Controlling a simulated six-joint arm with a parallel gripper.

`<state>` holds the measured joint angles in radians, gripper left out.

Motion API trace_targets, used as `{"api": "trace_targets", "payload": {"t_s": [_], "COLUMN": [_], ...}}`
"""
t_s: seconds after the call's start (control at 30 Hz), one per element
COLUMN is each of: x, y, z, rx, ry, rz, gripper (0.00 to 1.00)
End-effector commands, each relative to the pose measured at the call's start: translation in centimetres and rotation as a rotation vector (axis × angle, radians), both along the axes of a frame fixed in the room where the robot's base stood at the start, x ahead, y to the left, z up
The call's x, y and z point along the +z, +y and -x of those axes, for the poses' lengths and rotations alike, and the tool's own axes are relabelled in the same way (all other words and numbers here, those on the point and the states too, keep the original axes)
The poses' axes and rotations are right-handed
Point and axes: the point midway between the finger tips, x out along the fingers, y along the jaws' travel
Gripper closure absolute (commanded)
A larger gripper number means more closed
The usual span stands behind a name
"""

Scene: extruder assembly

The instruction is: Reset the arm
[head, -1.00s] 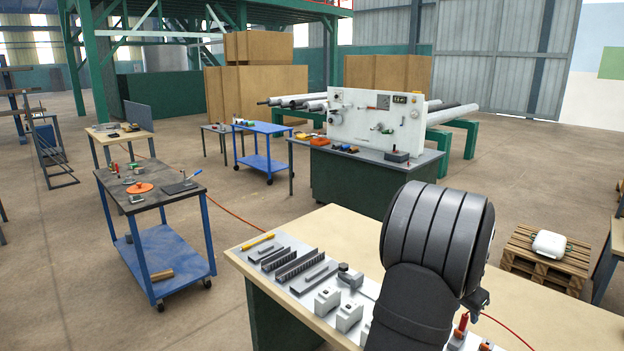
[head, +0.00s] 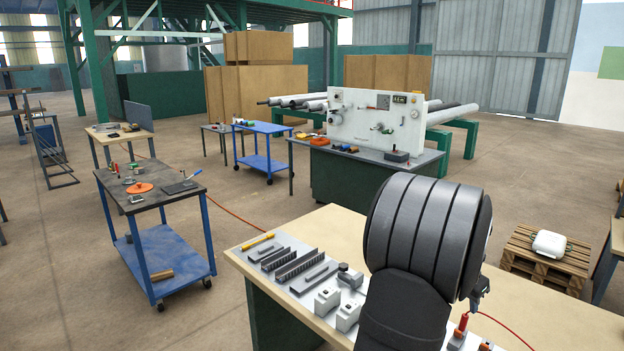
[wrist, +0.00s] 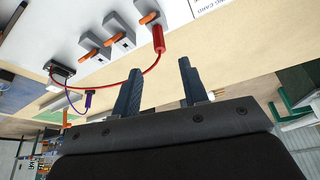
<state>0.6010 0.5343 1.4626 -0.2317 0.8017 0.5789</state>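My arm (head: 425,235) stands over the front right of the near workbench in the head view and hides part of the bench top. In the wrist view my gripper (wrist: 161,66) has its two dark fingers well apart with nothing between them, so it is open and empty. Past the fingertips are a red plug (wrist: 158,38) on a red cable and several grey blocks with orange levers (wrist: 117,42). The fingers look apart from these. In the head view my arm hides most of the gripper.
The near workbench (head: 345,225) carries a pale board with dark bars (head: 296,264), white blocks (head: 327,299) and a red-handled item (head: 463,322). A purple plug (wrist: 88,100) hangs in the wrist view. A blue cart (head: 165,250) stands left. A white machine (head: 350,122) stands behind.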

Motion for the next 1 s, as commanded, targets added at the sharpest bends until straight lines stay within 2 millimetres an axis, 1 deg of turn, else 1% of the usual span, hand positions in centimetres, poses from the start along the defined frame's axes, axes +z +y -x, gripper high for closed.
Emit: {"api": "trace_targets", "payload": {"t_s": [0.03,0.1,0.53,0.57,0.6,0.8,0.93,0.97,1.0], "x": [-1.1,-2.3,-9.7,-8.2,-7.2,-3.3,-1.2,-1.0,-1.1], "y": [-0.3,-0.8,-3.4,-3.4,-3.4,-3.4,-3.3,-3.4,-3.6], "z": [-0.1,-0.4,-2.0,-2.0,-2.0,-2.0,-2.0,-1.7,-1.1], "rx": [-0.001,-0.001,0.000,0.000,0.000,0.001,0.000,-0.003,-0.014], "ry": [0.003,0.003,0.001,-0.006,-0.005,-0.005,-0.003,-0.002,-0.001], "rz": [-0.002,-0.002,0.000,0.004,0.005,0.004,0.003,0.002,0.001], "gripper": [0.60,0.60,0.60,0.60,0.60,0.60,0.60,0.60,0.60]}}
